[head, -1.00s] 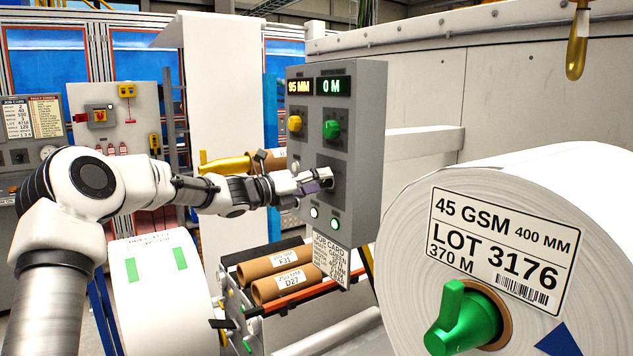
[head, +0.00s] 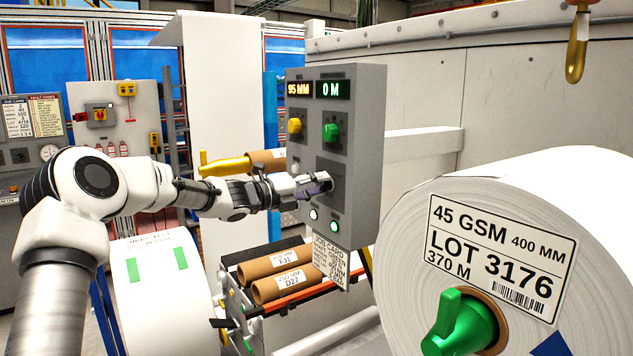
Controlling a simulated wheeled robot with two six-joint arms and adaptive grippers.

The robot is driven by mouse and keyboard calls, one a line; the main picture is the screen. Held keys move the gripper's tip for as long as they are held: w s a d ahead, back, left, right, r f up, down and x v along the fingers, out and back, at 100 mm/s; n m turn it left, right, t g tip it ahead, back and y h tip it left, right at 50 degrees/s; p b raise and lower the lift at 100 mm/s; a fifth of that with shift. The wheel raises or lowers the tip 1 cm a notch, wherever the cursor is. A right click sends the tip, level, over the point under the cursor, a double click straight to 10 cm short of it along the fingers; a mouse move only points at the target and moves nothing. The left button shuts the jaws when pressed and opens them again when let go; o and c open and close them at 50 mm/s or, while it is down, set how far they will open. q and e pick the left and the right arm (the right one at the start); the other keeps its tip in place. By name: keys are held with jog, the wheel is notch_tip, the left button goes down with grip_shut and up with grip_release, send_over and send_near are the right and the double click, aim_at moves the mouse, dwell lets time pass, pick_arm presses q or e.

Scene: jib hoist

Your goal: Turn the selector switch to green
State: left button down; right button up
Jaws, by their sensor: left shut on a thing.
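The grey control panel (head: 358,150) stands upright near the middle of the head view. My left gripper (head: 320,184) is at the panel's lower dark plate (head: 335,168), its fingers shut on a small part there. That part, at the place of the selector switch, is mostly hidden by the fingers, so its pointing direction cannot be read. Above it are a yellow knob (head: 295,126) and a green knob (head: 332,132), both clear of the gripper. My right gripper is not in view.
Two small lit buttons (head: 313,214) sit just below the gripper, and a job card (head: 329,258) hangs under the panel. A large paper roll (head: 410,235) with a green chuck (head: 462,322) stands at right. Brown cores (head: 283,284) lie below the arm.

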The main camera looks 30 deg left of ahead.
pick_arm(q)
jog(key=shift+d+f+n+p, duration=0.1)
jog(key=shift+f+n+p, duration=0.1)
jog(key=shift+n+p, duration=2.7)
jog(key=shift+f+n+p, duration=0.15)
jog(key=shift+n+p, duration=1.3)
jog(key=shift+n, duration=2.75)
jog(key=c, duration=0.8)
grip_release()
jog(key=shift+o, duration=0.2)
jog(key=v, duration=1.1)
jog(key=shift+s, duration=0.35)
